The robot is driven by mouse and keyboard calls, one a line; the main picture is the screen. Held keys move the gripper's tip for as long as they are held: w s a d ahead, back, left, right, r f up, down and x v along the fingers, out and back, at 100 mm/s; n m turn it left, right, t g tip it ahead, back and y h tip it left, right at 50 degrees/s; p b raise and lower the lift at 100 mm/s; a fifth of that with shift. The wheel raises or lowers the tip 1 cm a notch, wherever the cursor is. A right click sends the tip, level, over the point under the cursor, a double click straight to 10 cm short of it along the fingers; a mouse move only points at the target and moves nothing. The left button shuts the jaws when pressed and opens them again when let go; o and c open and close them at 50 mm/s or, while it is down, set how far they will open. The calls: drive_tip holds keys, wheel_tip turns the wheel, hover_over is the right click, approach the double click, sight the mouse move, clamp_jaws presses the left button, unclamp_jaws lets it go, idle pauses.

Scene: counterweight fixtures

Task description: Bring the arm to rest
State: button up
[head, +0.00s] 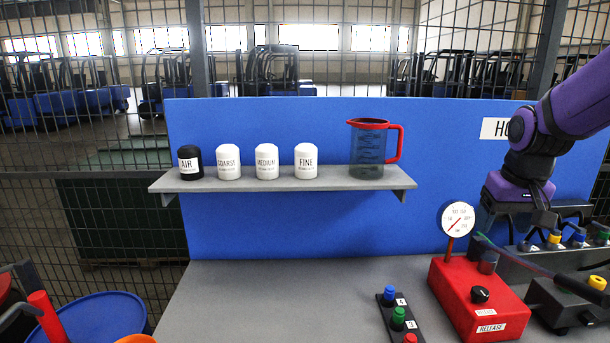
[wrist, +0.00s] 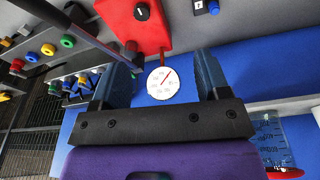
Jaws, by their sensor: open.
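My arm comes in from the right in the head view, purple and black. My gripper (head: 517,222) hangs over the back right of the counter, just behind and to the right of the red box (head: 452,305) with the round dial gauge (head: 458,219). In the wrist view my gripper (wrist: 163,75) has its two blue-grey fingers wide apart with nothing held between them. The gauge (wrist: 162,84) shows beyond and between the fingers. I cannot tell exactly how far the fingertips are from the gauge.
A grey shelf (head: 280,184) holds a black AIR canister (head: 190,163), several white canisters and a red-handled jug (head: 366,150). A button strip (head: 399,318) lies left of the red box. Coloured-knob blocks (head: 567,303) and a dark cable crowd the right. The counter's left is clear.

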drive_tip(key=s+a+r+t, duration=0.1)
drive_tip(key=s+a+r, duration=0.2)
drive_tip(key=s, duration=0.6)
drive_tip(key=s+a+r+n+t, duration=0.1)
drive_tip(key=s+a+r+t, duration=0.1)
drive_tip(key=s, duration=0.7)
wheel_tip(320, 180, up, 2)
drive_tip(key=shift+s+a+r, duration=0.25)
drive_tip(key=shift+s+a, duration=0.15)
drive_tip(key=shift+a, duration=0.35)
